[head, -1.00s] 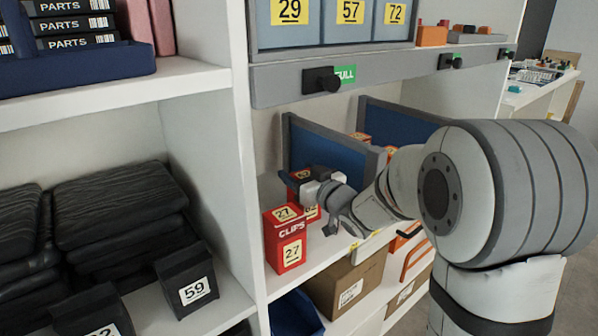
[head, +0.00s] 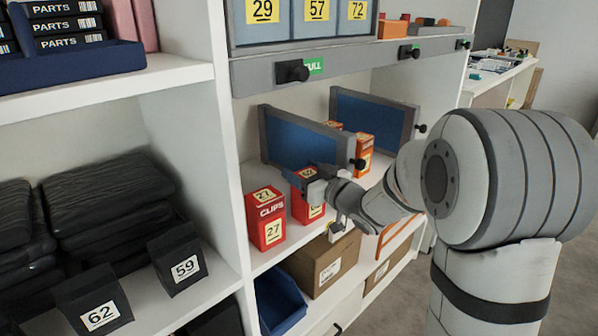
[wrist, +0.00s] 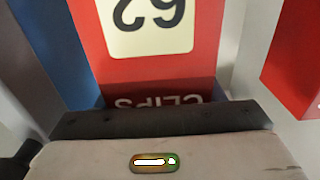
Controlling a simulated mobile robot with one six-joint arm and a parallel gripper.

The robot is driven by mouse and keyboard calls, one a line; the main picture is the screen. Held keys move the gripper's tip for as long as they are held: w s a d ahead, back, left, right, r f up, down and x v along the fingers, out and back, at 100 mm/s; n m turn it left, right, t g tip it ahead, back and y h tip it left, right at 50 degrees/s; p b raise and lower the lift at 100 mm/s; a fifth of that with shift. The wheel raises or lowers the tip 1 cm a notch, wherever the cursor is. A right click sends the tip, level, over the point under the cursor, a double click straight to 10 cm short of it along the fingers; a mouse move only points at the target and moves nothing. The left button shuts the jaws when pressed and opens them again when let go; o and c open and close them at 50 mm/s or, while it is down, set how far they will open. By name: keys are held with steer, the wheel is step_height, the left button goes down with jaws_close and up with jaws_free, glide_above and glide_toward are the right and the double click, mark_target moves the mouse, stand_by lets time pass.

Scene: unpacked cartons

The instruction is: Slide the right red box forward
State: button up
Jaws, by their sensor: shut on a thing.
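Two red CLIPS boxes with cream number labels stand on the middle shelf in the head view. The left red box (head: 266,219) stands at the front edge, apart from the right one. The right red box (head: 305,205) is just right of it, in front of a blue divider panel. My gripper (head: 318,180) is shut on the right red box at its upper part, which the gripper partly hides. In the wrist view the right red box (wrist: 205,68) fills the middle, its label upside down. The left red box (wrist: 297,65) is at the right edge there, with a gap between.
Blue divider panels (head: 300,143) in grey frames stand close behind and right of the right box. Orange boxes (head: 363,152) stand beyond the first panel. A brown carton (head: 322,263) and a blue bin (head: 279,300) are below. A grey rail with black knobs (head: 350,66) runs above.

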steer(key=o, duration=1.2)
steer(key=p+v, duration=0.1)
steer(key=v, duration=0.6)
steer(key=shift+s+d+p, duration=0.2)
steer(key=shift+s+p, duration=0.15)
steer(key=shift+p, duration=0.05)
